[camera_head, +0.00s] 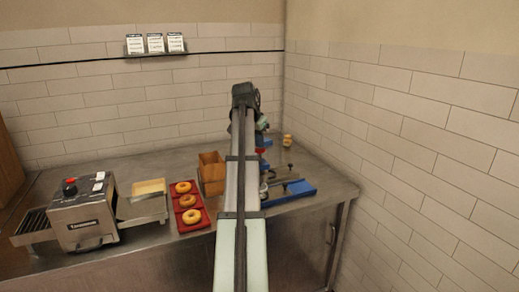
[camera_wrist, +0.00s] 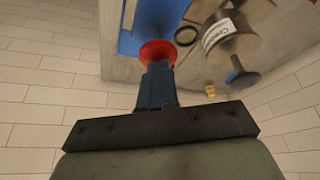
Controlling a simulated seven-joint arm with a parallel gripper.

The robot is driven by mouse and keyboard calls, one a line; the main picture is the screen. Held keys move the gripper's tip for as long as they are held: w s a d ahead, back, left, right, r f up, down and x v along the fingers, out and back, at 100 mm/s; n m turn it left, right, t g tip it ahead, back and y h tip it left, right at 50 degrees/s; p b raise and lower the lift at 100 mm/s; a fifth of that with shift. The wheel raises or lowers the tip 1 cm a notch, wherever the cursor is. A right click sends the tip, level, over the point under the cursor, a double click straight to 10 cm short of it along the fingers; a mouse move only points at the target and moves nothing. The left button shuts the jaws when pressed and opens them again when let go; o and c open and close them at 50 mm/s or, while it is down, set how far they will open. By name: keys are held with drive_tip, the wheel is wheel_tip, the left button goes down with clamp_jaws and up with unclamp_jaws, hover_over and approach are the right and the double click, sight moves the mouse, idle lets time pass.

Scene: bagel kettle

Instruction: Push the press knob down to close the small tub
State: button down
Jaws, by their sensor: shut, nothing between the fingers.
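The red press knob (camera_wrist: 157,53) shows in the wrist view just beyond the tips of my gripper (camera_wrist: 157,70). The fingers are shut with nothing between them. They overlap the knob's near edge in the picture, and I cannot tell whether they touch it. In the head view the red knob (camera_head: 263,142) shows beside my arm, above the blue base (camera_head: 296,192). The blue base is also behind the knob in the wrist view (camera_wrist: 130,42). I cannot make out the small tub under the knob.
A grey labelled container (camera_wrist: 218,35) and a dark round knob (camera_wrist: 237,76) lie right of the fingers in the wrist view. In the head view, a wooden box (camera_head: 211,170), a red tray (camera_head: 193,226) with bagels and a toaster (camera_head: 85,215) stand left of my arm.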

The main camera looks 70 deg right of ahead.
drive_tip(key=shift+f, duration=1.7)
drive_tip(key=shift+r, duration=2.4)
wheel_tip(320, 180, up, 6)
drive_tip(key=shift+s, duration=0.1)
